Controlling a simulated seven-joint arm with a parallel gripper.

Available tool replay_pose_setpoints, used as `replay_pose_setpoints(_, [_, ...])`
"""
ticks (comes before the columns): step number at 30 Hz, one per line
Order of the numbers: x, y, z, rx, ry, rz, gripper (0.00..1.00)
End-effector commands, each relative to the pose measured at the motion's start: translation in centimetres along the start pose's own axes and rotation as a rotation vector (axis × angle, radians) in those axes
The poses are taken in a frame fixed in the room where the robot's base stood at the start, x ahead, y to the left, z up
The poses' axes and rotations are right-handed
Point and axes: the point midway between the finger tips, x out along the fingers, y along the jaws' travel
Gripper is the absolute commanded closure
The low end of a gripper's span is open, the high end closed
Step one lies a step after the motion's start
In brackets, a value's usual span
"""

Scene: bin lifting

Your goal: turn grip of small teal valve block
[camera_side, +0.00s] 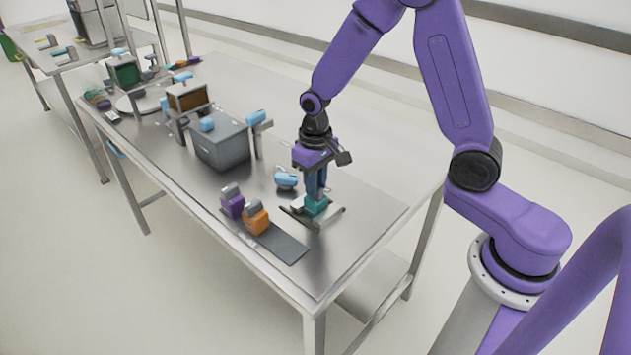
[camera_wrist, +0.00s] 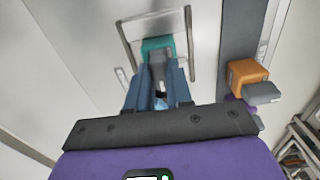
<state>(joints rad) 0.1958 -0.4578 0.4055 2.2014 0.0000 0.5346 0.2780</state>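The small teal valve block (camera_side: 317,206) sits on a pale plate in a thin frame near the front right of the steel table. It also shows at the top of the wrist view (camera_wrist: 158,43), with a grey grip (camera_wrist: 157,60) on it. My gripper (camera_side: 315,194) points down over the block. In the wrist view its blue fingers (camera_wrist: 158,72) stand on both sides of the grey grip, with no clear gap at the tips. The fingers hide part of the grip and block.
A light blue piece (camera_side: 286,180) lies close behind. A grey bin (camera_side: 222,150) stands farther back. The table's right side is clear.

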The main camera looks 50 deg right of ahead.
Motion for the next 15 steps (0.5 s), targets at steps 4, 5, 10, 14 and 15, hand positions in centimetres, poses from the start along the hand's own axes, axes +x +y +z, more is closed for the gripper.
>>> replay_pose_setpoints(4, [-0.01, 0.0, -0.02, -0.001, 0.001, 0.0, 0.53])
replay_pose_setpoints(5, [-0.01, -0.01, -0.02, -0.001, 0.001, 0.0, 0.53])
replay_pose_setpoints(10, [-0.02, 0.0, -0.01, -0.001, 0.0, 0.0, 0.53])
replay_pose_setpoints(14, [-0.42, -0.01, -0.05, -0.001, 0.001, 0.0, 0.53])
replay_pose_setpoints(15, [-0.74, -0.03, -0.09, -0.001, 0.003, -0.001, 0.53])
